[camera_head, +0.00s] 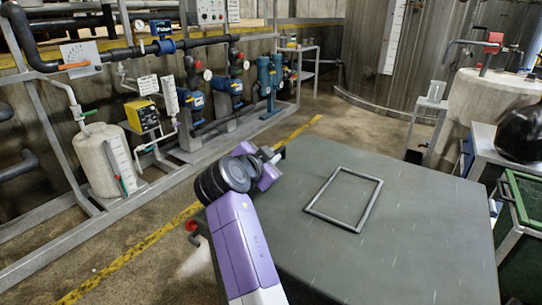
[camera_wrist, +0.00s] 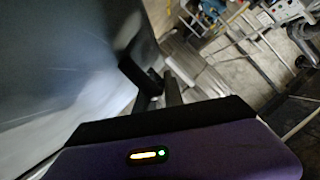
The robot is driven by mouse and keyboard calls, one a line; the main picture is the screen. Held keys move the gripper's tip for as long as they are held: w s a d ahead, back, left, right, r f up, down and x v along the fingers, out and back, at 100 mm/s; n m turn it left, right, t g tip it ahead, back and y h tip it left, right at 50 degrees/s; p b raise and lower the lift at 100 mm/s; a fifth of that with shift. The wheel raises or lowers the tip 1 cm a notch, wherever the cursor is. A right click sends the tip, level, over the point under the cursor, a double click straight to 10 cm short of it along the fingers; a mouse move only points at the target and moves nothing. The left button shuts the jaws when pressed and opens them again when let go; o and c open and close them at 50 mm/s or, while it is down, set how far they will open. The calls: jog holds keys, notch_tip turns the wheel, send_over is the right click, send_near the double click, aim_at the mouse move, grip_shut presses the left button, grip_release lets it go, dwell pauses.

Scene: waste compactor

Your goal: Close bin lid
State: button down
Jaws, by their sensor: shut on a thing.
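The bin lid (camera_head: 400,215) is a large, flat grey-green panel filling the lower right of the head view, with a raised rectangular frame on top. How far it is open is hard to tell. My gripper (camera_head: 278,155) is at the lid's left far edge, partly hidden behind my purple wrist. In the wrist view, the lid (camera_wrist: 60,70) fills the left side, and my gripper's dark fingers (camera_wrist: 158,88) are at its edge. The gripper looks shut on the lid's edge, though the exact contact is blurred. The bin body below is mostly hidden.
Pipes and blue pumps (camera_head: 230,90) line the left wall, with a white tank (camera_head: 105,160) in front. A yellow floor line (camera_head: 140,247) runs along the left. A green bin (camera_head: 525,200) and bench stand close on the right.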

jog(key=c, duration=1.7)
grip_release()
jog(key=shift+f, duration=0.7)
jog(key=shift+s, duration=0.1)
jog(key=v, duration=0.8)
jog(key=shift+r, duration=0.3)
